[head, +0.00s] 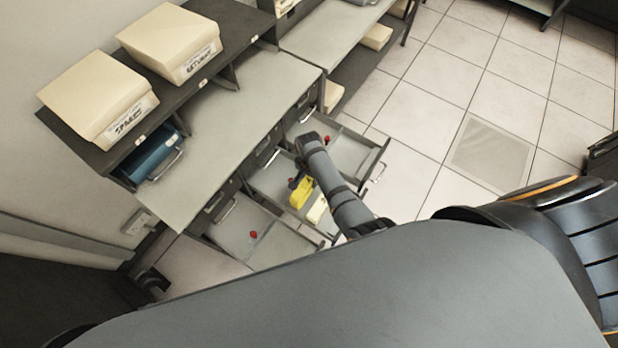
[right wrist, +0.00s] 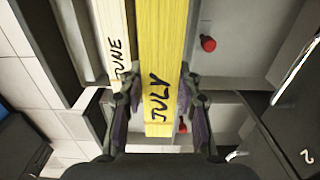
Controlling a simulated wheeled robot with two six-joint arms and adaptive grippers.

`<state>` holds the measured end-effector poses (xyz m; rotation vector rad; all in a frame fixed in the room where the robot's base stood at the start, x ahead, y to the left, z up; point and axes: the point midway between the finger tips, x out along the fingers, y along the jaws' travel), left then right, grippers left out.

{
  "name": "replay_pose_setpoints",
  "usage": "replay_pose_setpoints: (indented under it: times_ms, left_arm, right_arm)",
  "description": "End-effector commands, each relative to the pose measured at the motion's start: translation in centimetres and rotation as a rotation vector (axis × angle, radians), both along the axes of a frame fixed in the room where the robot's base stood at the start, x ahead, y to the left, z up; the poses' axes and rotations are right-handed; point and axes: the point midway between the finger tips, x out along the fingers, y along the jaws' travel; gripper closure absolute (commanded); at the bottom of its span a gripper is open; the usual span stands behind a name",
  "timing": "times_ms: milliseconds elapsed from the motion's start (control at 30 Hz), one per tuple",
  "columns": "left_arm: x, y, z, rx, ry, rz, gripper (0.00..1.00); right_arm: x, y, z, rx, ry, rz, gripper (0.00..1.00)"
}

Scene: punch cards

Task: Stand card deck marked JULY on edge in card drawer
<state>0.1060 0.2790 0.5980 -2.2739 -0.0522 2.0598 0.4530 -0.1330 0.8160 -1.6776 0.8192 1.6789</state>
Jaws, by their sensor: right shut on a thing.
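The yellow card deck marked JULY (right wrist: 160,85) is between the fingers of my right gripper (right wrist: 158,112), which is shut on it. In the head view the yellow deck (head: 301,193) is at the open middle drawer (head: 268,181), below my right gripper (head: 297,183). In the right wrist view the cream deck marked JUNE (right wrist: 116,45) stands just left of the JULY deck, roughly parallel to it. I cannot tell whether the JULY deck's lower edge touches the drawer floor. My left gripper is not in view.
Open drawers lie on either side, one at the lower left (head: 225,236) and one at the right (head: 365,158). A red knob (right wrist: 208,44) is right of the JULY deck. Cream boxes (head: 98,95) stand on the shelf above the clear grey worktop (head: 225,125).

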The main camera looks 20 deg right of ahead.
Motion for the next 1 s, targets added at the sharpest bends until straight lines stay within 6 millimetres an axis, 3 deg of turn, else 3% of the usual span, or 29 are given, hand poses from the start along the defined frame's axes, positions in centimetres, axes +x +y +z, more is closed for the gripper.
replay_pose_setpoints:
  times_ms: [500,1000]
  left_arm:
    - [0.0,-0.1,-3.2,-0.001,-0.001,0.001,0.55]
    - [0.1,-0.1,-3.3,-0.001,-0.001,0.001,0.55]
  right_arm:
    - [0.1,0.0,-4.2,0.0,-0.001,0.0,1.0]
    - [0.1,0.0,-4.4,0.0,-0.001,0.0,1.0]
